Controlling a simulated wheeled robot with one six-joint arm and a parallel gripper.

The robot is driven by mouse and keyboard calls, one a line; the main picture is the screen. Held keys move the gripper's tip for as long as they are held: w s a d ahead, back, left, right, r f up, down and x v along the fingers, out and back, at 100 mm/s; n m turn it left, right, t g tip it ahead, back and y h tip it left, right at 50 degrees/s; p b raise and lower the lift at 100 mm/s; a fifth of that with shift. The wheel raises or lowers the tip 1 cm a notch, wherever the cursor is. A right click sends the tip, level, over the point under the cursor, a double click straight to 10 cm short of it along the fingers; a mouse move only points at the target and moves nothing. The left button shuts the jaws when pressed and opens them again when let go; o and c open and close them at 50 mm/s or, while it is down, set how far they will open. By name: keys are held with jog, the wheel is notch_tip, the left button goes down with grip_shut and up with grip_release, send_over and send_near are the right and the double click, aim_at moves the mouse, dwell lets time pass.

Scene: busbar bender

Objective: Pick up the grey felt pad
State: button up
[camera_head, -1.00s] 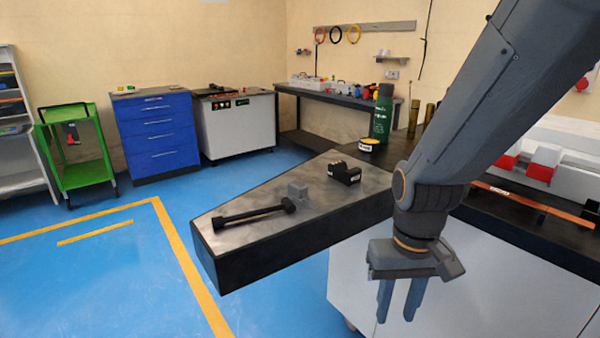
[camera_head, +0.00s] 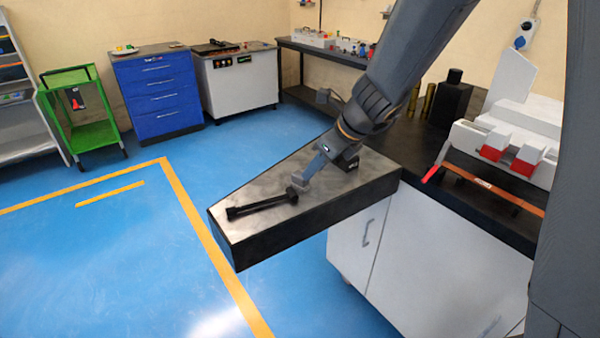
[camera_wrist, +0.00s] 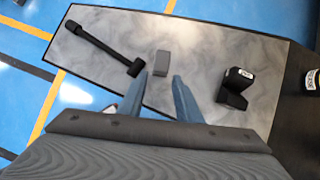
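In the head view the pad (camera_head: 299,181) is partly covered by my gripper. My gripper (camera_wrist: 158,80) is open and empty, its two blue-grey fingers apart. In the wrist view the pad lies just beyond the fingertips, roughly in line with the gap between them. In the head view my gripper (camera_head: 312,168) comes down from the upper right, close to the pad. I cannot tell whether the fingertips touch it.
A long black tool (camera_wrist: 103,46) lies left of the pad, its thick end close by. A black block (camera_wrist: 234,90) with a white label stands to the right. The bench top (camera_head: 252,232) is bare toward its front edge. Red-and-white equipment (camera_head: 510,152) stands at right.

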aim_at(300, 174)
jog(key=shift+w+a+m, duration=0.2)
jog(key=shift+w+m, duration=0.1)
jog(key=shift+x, duration=1)
jog(key=shift+w+a+r+x, duration=0.1)
jog(key=shift+x, duration=0.8)
jog(key=shift+w+a+r+x, duration=0.1)
jog(key=shift+x, duration=0.85)
jog(key=shift+w+a+r+x, duration=0.1)
jog(key=shift+w+x, duration=0.05)
jog(key=shift+x, duration=0.75)
jog(key=c, duration=0.7)
jog(key=shift+r+p, duration=1.15)
jog(key=shift+r, duration=3.9)
